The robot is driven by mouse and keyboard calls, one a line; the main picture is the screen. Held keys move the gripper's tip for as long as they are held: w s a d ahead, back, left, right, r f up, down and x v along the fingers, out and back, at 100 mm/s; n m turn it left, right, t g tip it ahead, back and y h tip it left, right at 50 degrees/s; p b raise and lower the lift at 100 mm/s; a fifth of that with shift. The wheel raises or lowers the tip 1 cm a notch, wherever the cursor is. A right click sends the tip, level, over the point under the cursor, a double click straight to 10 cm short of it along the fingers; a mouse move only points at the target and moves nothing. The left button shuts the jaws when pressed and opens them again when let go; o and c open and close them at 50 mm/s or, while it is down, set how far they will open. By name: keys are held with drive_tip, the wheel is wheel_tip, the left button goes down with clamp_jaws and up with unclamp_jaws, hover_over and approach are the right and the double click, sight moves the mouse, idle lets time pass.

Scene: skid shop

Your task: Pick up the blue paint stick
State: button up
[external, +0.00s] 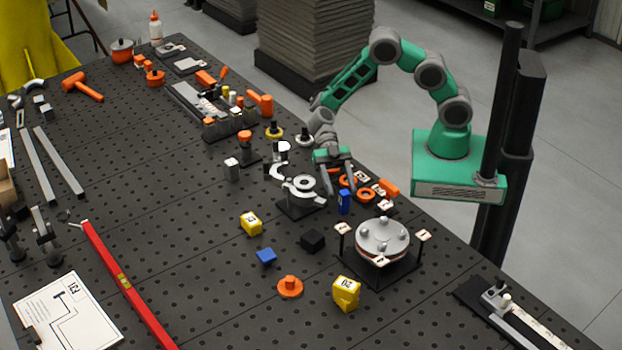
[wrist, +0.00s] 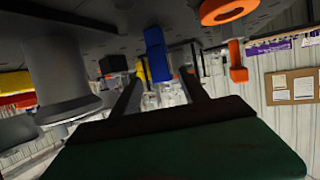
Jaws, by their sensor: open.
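The blue paint stick (external: 344,204) stands upright on the dark perforated table, to the right of a grey round fixture. My gripper (external: 340,188) hangs over it with fingers pointing down and apart. In the wrist view, where the table appears at the top, a blue block-like shape (wrist: 156,52) shows between the two open fingers (wrist: 166,62). No contact between fingers and stick is clear.
Orange rings (external: 365,194) lie just right of the stick. The grey fixture (external: 302,190) stands close on the left. A round silver-topped stand (external: 382,240), a black cube (external: 312,240), a blue block (external: 266,257) and yellow blocks (external: 346,293) are nearer the camera.

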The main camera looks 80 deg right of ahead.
sight(346, 197)
drive_tip(key=x, duration=0.1)
drive_tip(key=p+x, duration=0.1)
drive_tip(key=x, duration=0.1)
drive_tip(key=p+x, duration=0.1)
drive_tip(key=x, duration=0.1)
drive_tip(key=shift+s+r, duration=0.15)
drive_tip(key=shift+s, duration=0.2)
drive_tip(key=shift+a, duration=0.15)
clamp_jaws()
